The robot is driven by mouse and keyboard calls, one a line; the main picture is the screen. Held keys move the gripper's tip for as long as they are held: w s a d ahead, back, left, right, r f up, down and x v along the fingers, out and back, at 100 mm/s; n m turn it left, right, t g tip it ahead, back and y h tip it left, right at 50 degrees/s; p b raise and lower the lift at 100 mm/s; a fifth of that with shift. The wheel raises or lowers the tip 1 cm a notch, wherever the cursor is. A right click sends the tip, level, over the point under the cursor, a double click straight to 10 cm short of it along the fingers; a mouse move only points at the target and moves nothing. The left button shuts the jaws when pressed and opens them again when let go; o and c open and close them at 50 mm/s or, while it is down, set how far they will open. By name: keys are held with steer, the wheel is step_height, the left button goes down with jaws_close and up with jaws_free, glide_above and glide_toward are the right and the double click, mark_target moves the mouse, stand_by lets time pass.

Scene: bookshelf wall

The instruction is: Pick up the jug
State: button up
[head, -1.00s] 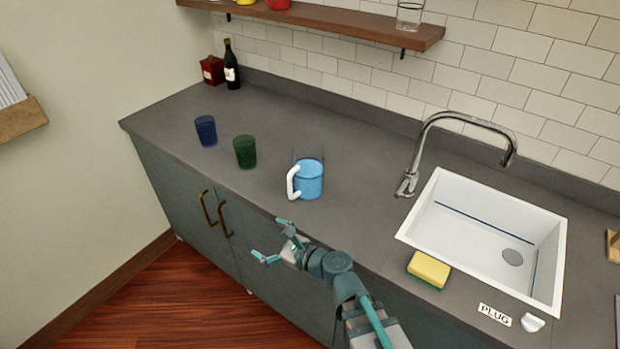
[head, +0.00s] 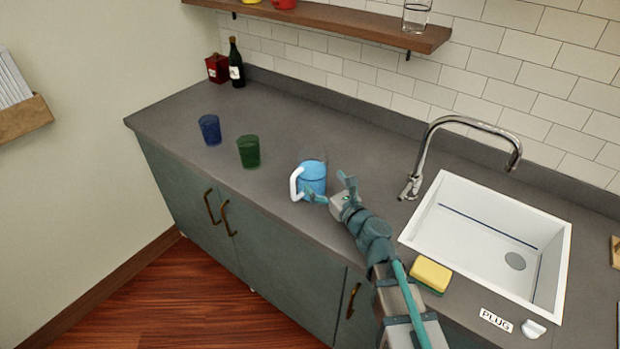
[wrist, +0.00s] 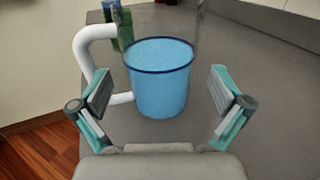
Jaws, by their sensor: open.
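The jug (head: 313,176) stands upright on the grey counter, blue in its lower part with a clear upper rim and a white handle on its left side. My gripper (head: 331,188) is open at the jug's front right, with one finger in front of the jug and the other to its right. In the wrist view, the jug (wrist: 160,85) is straight ahead, between and beyond the open fingertips of my gripper (wrist: 165,92). The handle shows on the left there, behind the left finger. No grip on the jug shows.
A green cup (head: 248,152) and a blue cup (head: 210,130) stand left of the jug. A bottle (head: 236,63) and a red box (head: 217,68) are at the back left. The faucet (head: 430,150), sink (head: 415,228) and sponge (head: 431,273) lie to the right. Counter behind the jug is clear.

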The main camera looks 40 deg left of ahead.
mark_target(304, 161)
steer(key=shift+p+x, duration=1.15)
steer(key=shift+x, duration=1.9)
steer(key=shift+s+f, duration=0.1)
steer(key=shift+f, duration=0.05)
steer(key=c, duration=1.3)
steer(key=shift+c, duration=0.9)
steer(key=shift+r, duration=0.2)
